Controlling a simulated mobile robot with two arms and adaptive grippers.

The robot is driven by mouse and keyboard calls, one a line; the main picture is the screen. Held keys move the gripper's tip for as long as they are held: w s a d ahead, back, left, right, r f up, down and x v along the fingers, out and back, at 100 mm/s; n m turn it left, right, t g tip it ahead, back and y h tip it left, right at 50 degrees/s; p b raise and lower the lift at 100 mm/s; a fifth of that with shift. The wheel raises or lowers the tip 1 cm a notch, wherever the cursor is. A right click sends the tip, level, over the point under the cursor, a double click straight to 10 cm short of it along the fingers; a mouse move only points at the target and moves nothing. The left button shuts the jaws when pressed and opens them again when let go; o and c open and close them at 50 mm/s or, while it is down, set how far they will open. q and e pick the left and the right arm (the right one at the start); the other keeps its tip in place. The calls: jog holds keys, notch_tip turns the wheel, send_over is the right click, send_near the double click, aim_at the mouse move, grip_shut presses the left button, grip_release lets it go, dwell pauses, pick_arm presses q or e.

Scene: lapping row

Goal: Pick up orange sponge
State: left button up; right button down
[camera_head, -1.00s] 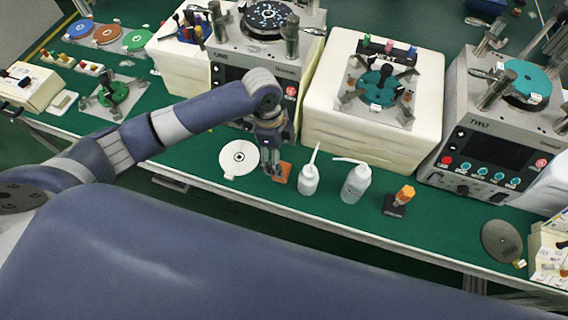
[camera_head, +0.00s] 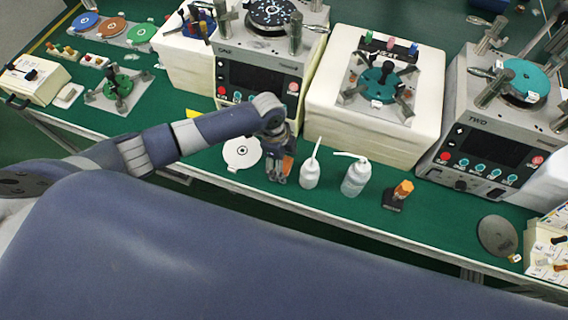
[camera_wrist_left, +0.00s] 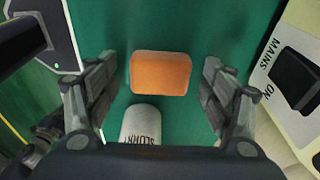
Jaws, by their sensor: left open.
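The orange sponge (camera_head: 288,165) is on the green bench top, partly hidden behind my left gripper (camera_head: 277,175) in the head view. In the left wrist view the sponge (camera_wrist_left: 160,73) is a plain block with rounded corners, lying between the two spread fingers of the left gripper (camera_wrist_left: 160,88). Neither finger touches it there, and green shows on both sides. The left gripper is open and empty. My right gripper is not in view.
A white squeeze bottle (camera_head: 310,173) stands just right of the gripper, with another bottle (camera_head: 355,178) beyond it. A white disc (camera_head: 241,153) lies to the left. A machine (camera_head: 258,82) and a white block (camera_head: 372,132) stand behind.

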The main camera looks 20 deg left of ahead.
aim_at(285, 163)
pick_arm(q)
jog(key=c, duration=0.9)
jog(key=shift+o, duration=0.2)
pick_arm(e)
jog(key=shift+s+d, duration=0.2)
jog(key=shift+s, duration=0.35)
pick_arm(q)
jog(key=shift+r, duration=0.1)
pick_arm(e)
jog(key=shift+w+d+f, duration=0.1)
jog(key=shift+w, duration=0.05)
